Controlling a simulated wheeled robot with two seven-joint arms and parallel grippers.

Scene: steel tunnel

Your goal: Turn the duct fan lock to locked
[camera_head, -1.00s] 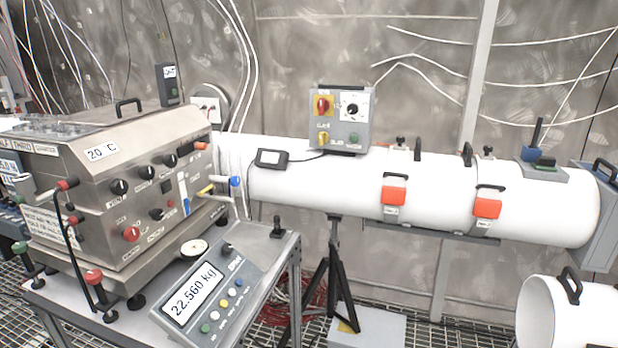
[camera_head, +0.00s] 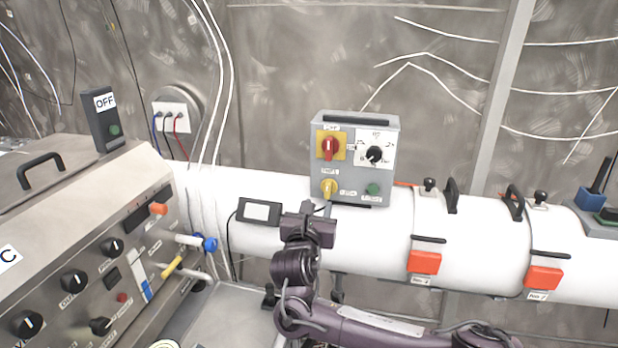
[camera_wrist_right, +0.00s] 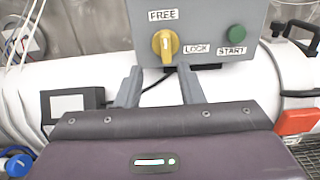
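The duct fan control box (camera_head: 353,158) is a grey box on the white duct. Its yellow lock knob (camera_head: 329,188) is at the lower left; it also shows in the right wrist view (camera_wrist_right: 165,45). My right gripper (camera_head: 318,211) is just below the knob. In the right wrist view its two fingers (camera_wrist_right: 160,72) are apart with nothing between them, short of the knob. My left gripper is out of view.
The box also carries a red switch (camera_head: 329,147), a black dial (camera_head: 375,155) and a green start button (camera_head: 373,189). A small black display (camera_head: 258,212) sits on the duct left of my gripper. A steel machine (camera_head: 75,245) stands at the left.

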